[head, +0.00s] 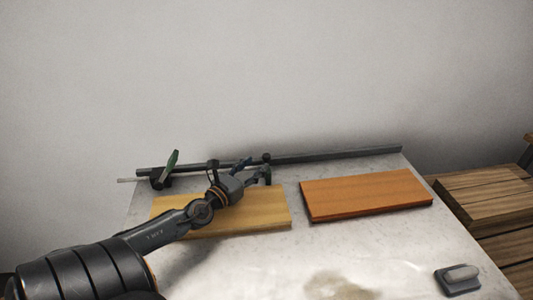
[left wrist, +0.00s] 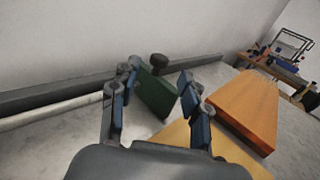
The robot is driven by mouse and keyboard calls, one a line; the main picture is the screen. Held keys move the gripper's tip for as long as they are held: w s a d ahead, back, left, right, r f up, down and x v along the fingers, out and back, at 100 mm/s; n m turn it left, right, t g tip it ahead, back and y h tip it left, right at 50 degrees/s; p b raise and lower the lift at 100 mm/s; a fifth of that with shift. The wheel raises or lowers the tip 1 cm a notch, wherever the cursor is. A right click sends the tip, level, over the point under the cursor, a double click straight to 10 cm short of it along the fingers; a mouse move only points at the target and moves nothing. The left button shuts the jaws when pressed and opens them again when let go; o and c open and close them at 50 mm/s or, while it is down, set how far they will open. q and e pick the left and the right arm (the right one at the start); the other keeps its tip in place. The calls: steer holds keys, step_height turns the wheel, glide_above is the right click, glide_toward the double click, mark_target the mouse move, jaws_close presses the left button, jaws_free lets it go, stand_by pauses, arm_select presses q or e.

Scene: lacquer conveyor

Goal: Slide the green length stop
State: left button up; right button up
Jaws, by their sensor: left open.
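The green length stop (left wrist: 157,95) is a green plate with a black knob (left wrist: 158,60) at its top, by the rail. In the left wrist view it stands between the fingers of my left gripper (left wrist: 160,76). The fingers are open; the left one looks close to the plate, but I cannot tell whether it touches. In the head view my left gripper (head: 254,172) reaches over the yellow board toward the stop (head: 267,175), which is partly hidden. The dark rail (head: 335,155) runs along the table's back edge. My right gripper is not in view.
A yellow board (head: 270,212) lies under my left arm and an orange board (head: 365,193) lies to its right. Another green handle (head: 171,160) stands at the rail's left end. A small dark block (head: 458,279) sits front right. Wooden planks (head: 490,195) lie beyond the table's right edge.

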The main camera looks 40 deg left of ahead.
mark_target(264, 158)
arm_select(q)
steer(key=shift+w+a, duration=0.2)
steer(key=shift+w, duration=1.5)
steer(key=shift+w+a, duration=0.15)
steer(key=shift+w, duration=1.5)
steer(key=shift+c, duration=0.4)
jaws_close()
